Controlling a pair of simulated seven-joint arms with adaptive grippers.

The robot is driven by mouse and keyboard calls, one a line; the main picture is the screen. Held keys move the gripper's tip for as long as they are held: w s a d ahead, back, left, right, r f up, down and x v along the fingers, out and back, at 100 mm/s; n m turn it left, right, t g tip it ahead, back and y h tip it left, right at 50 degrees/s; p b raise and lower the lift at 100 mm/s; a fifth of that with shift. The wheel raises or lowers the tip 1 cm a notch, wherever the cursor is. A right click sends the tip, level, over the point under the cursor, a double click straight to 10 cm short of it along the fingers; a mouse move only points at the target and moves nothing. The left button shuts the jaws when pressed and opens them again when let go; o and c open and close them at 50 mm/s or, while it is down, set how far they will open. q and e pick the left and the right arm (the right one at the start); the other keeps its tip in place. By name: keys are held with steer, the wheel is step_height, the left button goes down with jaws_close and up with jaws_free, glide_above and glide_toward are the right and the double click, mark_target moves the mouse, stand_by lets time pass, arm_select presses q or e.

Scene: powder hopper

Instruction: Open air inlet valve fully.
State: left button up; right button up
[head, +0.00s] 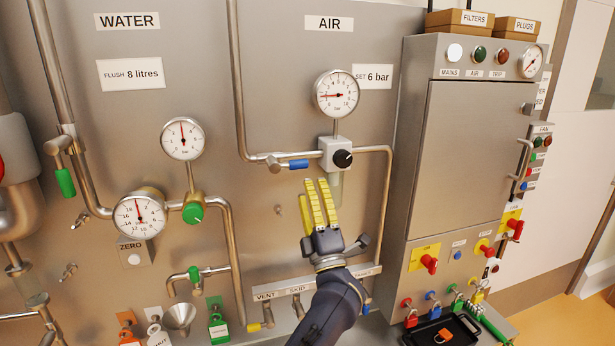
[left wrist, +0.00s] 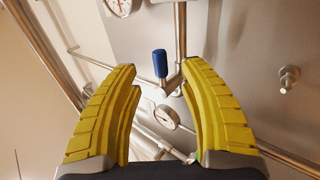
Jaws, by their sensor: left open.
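The air inlet valve's blue lever (head: 298,164) is in the head view on the pipe below the AIR label, left of the regulator. It lies sideways, close to the line of the short pipe run there. My left gripper (head: 317,181) is open and empty, its yellow fingers pointing up just below the lever and regulator. In the left wrist view a blue lever (left wrist: 160,63) shows beyond and between the open fingertips (left wrist: 158,76), beside a steel pipe. I see no contact with it. My right gripper is out of view.
The regulator (head: 335,153) with its black knob and bowl is close to my fingers. The air gauge (head: 337,94) is above it. A steel pipe (head: 387,200) runs down on the right, beside the grey cabinet (head: 465,150).

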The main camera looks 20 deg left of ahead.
arm_select(q)
steer(key=shift+v, duration=2.2)
